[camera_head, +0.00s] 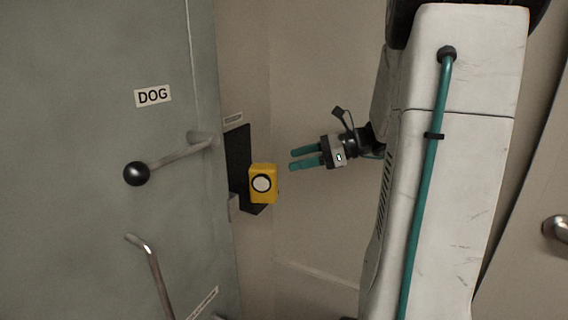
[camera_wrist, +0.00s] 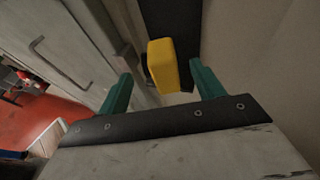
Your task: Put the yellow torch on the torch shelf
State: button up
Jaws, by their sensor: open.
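The yellow torch (camera_head: 263,183) has a round white lens and sits against a dark wall-mounted plate (camera_head: 238,160) beside the grey door. My gripper (camera_head: 291,160) is to the right of the torch, open and empty, its teal fingers pointing left toward it with a gap between. In the wrist view the torch (camera_wrist: 163,66) shows ahead, between the two fingers (camera_wrist: 160,85) and beyond their tips. I cannot make out which surface is the torch shelf; a small ledge (camera_head: 234,207) shows under the plate.
The grey door (camera_head: 90,60) at the left has a DOG label (camera_head: 153,96) and a lever with a black knob (camera_head: 137,174). A bent handle (camera_head: 150,265) sits below. The wrist view shows a red floor (camera_wrist: 50,110). The wall right of the plate is bare.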

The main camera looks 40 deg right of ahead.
jog(key=s+a+f+n+g+h, duration=0.1)
jog(key=s+a+n+g, duration=0.25)
jog(key=a, duration=0.35)
jog(key=s+a+n+g, duration=0.2)
jog(key=a+n+g, duration=0.1)
jog(key=a+n, duration=0.3)
jog(key=s+a+f+n+g+h, duration=0.1)
jog(key=s+a+n+g, duration=0.2)
jog(key=a, duration=0.4)
jog(key=s+a+f+n+h, duration=0.2)
jog(key=s+n+h, duration=0.5)
jog(key=n, duration=0.8)
jog(key=shift+s+a+h, duration=0.3)
jog(key=shift+s+a, duration=0.5)
jog(key=shift+s, duration=0.8)
